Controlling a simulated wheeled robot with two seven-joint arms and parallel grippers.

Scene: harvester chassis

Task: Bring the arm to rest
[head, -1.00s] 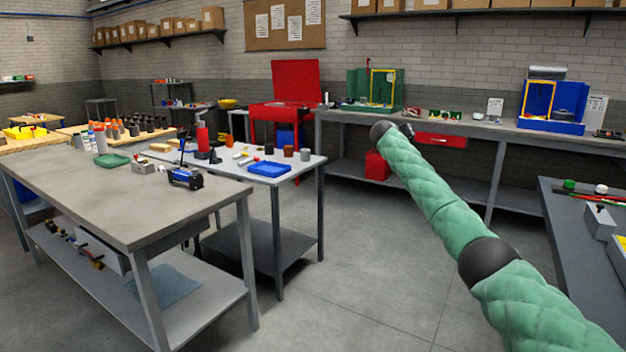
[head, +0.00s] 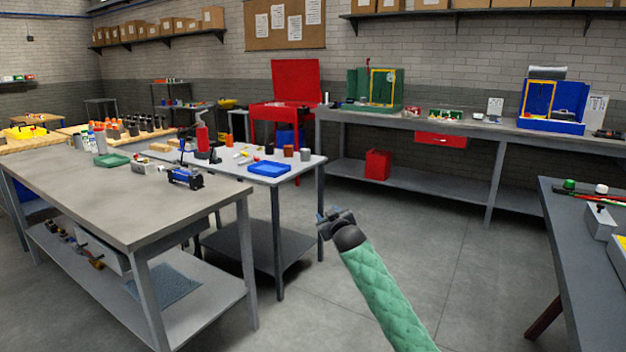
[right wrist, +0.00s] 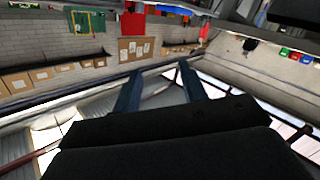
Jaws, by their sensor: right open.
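My right gripper (head: 333,216) is at the end of my green-sleeved right arm, in the middle of the head view. It is over open floor, to the right of the small grey table. In the right wrist view its two dark blue fingers (right wrist: 159,92) stand apart with nothing between them. That view looks toward the wall and ceiling and appears upside down. My left gripper does not show in the head view.
A grey workbench (head: 130,212) stands at left, with a small table holding a blue tray (head: 269,169) behind it. A long bench (head: 450,124) runs along the back wall. A dark table (head: 590,240) stands at right. Floor between them is clear.

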